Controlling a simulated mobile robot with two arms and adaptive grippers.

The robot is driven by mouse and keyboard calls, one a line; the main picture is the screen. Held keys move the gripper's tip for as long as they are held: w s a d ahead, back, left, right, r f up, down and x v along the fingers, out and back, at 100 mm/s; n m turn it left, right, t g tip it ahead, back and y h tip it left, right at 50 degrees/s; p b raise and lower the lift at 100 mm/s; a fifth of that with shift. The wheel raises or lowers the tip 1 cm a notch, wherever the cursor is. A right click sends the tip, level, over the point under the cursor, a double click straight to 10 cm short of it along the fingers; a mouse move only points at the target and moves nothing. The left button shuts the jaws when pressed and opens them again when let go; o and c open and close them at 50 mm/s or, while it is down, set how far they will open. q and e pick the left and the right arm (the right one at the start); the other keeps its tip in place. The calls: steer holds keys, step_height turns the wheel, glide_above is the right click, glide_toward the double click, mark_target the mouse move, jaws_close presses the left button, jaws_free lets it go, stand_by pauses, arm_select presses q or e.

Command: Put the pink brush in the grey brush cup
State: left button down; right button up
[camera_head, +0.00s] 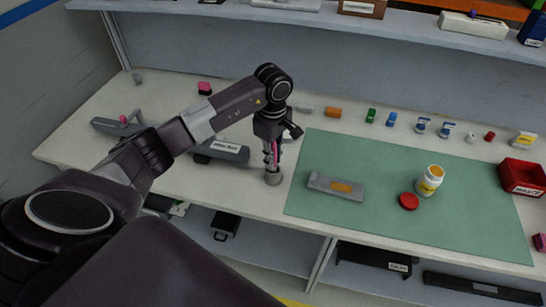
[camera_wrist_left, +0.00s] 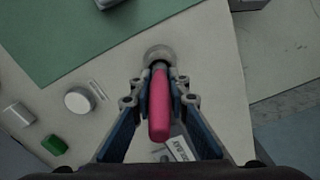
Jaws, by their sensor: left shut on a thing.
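My left gripper (camera_head: 270,164) points down over the white bench, just left of the green mat. It is shut on the pink brush (camera_head: 274,150), which it holds roughly upright. In the left wrist view the brush's pink handle (camera_wrist_left: 159,106) lies between the fingers (camera_wrist_left: 158,84). A round grey cup (camera_head: 273,179) is right below the fingertips; it also shows at the brush's far end in the left wrist view (camera_wrist_left: 158,53). The brush's lower end meets the cup in both views, but I cannot tell how deep it is inside. My right gripper is not in view.
A dark grey labelled tray (camera_head: 222,150) is close to the gripper's left. A red waste bin (camera_head: 523,177) is far right. Several small items line the back.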

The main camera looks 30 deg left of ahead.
arm_select(q)
steer(key=c, duration=1.8)
jaws_free()
steer(key=shift+f, duration=0.1)
steer(key=shift+c, duration=0.2)
steer(key=shift+r+p, duration=0.3)
step_height(320, 180, up, 10)
steer(key=b, duration=0.3)
steer(key=shift+r+b, duration=0.2)
steer(key=shift+b, duration=0.2)
steer(key=shift+r, duration=0.7)
